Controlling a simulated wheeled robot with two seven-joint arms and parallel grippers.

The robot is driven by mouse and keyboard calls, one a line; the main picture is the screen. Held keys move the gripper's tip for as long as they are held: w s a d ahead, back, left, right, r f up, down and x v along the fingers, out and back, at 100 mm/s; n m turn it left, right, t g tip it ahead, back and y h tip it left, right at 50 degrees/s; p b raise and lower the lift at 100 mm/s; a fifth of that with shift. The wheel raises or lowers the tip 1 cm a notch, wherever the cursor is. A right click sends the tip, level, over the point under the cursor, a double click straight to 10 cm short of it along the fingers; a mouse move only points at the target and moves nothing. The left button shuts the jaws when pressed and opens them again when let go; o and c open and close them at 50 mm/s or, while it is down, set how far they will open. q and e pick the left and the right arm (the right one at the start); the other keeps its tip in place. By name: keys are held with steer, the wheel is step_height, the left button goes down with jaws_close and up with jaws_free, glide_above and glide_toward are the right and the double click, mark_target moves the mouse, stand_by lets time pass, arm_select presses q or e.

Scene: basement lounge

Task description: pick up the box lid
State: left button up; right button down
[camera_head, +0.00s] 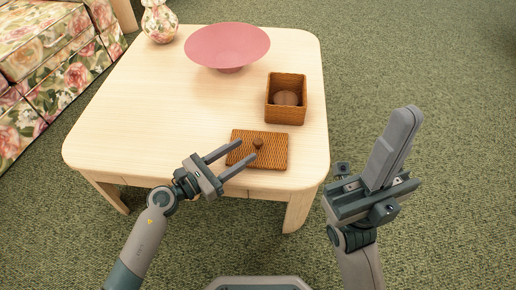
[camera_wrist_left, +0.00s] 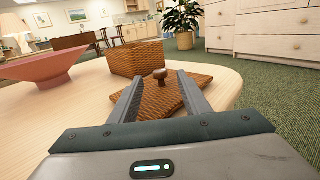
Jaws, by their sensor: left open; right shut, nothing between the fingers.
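The box lid (camera_head: 270,155) is a flat brown wicker square with a small round wooden knob (camera_head: 258,143). It lies on the pale wooden table near its front edge. My left gripper (camera_head: 234,160) is open at the lid's left side, fingers pointing towards the knob. In the left wrist view the lid (camera_wrist_left: 180,88) lies beyond and between the open fingers (camera_wrist_left: 158,95), with the knob (camera_wrist_left: 160,76) ahead of them. The wicker box (camera_head: 286,112) stands open behind the lid, with something round and brown inside. My right gripper (camera_head: 402,120) is shut and empty, off the table's right side.
A wide pink bowl (camera_head: 228,46) stands at the back of the table (camera_head: 130,110), with a floral vase (camera_head: 160,22) at the far left corner. The table's left half is clear. A floral sofa (camera_head: 60,60) stands to the left.

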mark_target(254, 144)
arm_select(q)
steer(key=shift+b+x, duration=0.4)
steer(key=shift+x, duration=2.1)
jaws_close()
